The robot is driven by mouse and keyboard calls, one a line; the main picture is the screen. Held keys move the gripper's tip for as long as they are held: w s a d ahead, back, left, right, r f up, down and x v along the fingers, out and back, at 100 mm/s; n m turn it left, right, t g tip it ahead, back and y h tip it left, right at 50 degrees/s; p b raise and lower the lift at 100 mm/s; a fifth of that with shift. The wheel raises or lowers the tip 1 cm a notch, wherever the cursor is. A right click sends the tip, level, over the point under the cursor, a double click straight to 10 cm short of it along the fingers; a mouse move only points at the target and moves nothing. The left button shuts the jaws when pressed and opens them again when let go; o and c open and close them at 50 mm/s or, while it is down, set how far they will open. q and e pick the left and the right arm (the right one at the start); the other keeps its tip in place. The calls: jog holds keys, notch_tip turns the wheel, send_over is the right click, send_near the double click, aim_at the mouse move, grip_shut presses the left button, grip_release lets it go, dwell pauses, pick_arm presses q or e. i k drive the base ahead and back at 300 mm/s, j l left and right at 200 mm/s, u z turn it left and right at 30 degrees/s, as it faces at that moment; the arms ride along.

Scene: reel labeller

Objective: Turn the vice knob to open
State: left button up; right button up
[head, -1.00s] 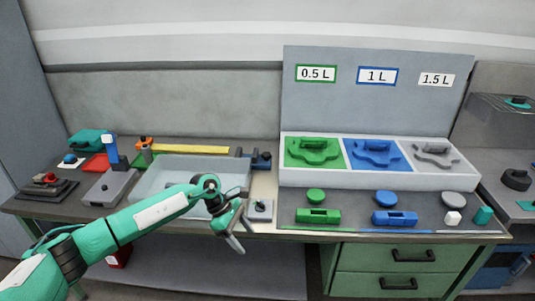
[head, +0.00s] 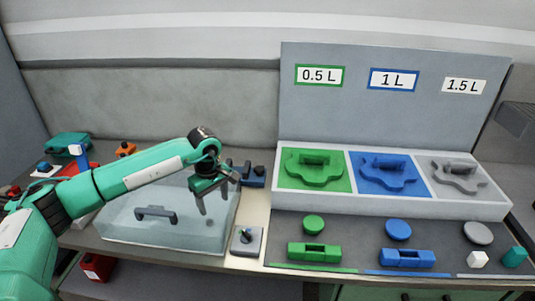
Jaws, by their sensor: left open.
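A small dark-blue and black fixture (head: 252,174), which looks like the vice, sits at the back of the bench right of the clear bin. Its knob is too small to make out, and my left gripper partly covers its left side. My left gripper (head: 216,205) is open and empty, fingers pointing down, over the right part of the clear bin and in front of the fixture. I see no contact between them. My right gripper is not in view.
A clear bin (head: 125,228) with a dark handle stands below my left arm. A grey block with a black knob (head: 246,240) is at the front edge. Green, blue and grey parts lie right, before a white tray (head: 380,203). Tools at left are partly hidden by my arm.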

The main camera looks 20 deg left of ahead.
aim_at(259, 169)
jog(key=i, duration=1.2)
